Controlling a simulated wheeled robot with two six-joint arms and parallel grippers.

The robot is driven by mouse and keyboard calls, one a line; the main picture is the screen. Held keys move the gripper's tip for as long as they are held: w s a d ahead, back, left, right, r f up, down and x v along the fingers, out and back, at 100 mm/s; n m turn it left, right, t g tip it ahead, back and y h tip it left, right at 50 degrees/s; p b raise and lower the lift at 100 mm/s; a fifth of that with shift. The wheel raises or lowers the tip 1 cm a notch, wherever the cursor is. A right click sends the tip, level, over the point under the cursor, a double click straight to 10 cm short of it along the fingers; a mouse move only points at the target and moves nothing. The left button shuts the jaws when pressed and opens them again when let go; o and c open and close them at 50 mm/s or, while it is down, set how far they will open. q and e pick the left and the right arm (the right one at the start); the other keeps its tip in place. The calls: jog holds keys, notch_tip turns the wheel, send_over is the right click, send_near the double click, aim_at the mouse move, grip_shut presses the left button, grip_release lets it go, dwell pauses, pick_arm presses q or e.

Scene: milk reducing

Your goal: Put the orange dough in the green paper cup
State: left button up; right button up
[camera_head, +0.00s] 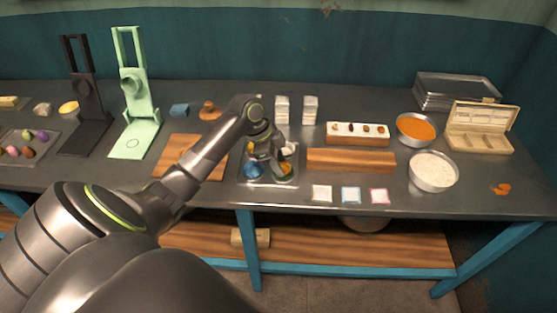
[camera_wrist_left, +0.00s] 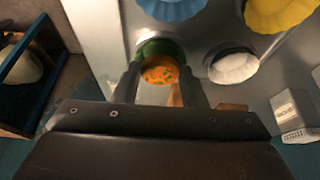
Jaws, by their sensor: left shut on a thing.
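The orange dough (camera_wrist_left: 158,75) shows between the fingertips of my left gripper (camera_wrist_left: 160,88) in the left wrist view. It has green flecks. The green paper cup (camera_wrist_left: 150,47) shows right around and behind the dough, its rim partly covered by it. In the head view the green cup (camera_head: 284,178) sits at the front right of a small metal tray (camera_head: 262,182), with my left gripper (camera_head: 274,160) low over it. The gripper is shut on the dough at the cup's mouth; I cannot tell whether the dough touches the cup's bottom. My right gripper is out of view.
The tray also holds a blue cup (camera_head: 254,170), a white cup (camera_wrist_left: 233,66) and a yellow cup (camera_wrist_left: 280,12), close around the gripper. A wooden block (camera_head: 350,161) lies right of the tray, a wooden board (camera_head: 178,160) left. Bowls (camera_head: 433,172) stand further right.

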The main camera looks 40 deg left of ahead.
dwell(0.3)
pick_arm(q)
jog(key=o, duration=1.1)
jog(key=b+v, duration=0.1)
jog(key=v, duration=1.6)
jog(key=shift+a+r, duration=0.1)
jog(key=shift+r, duration=0.1)
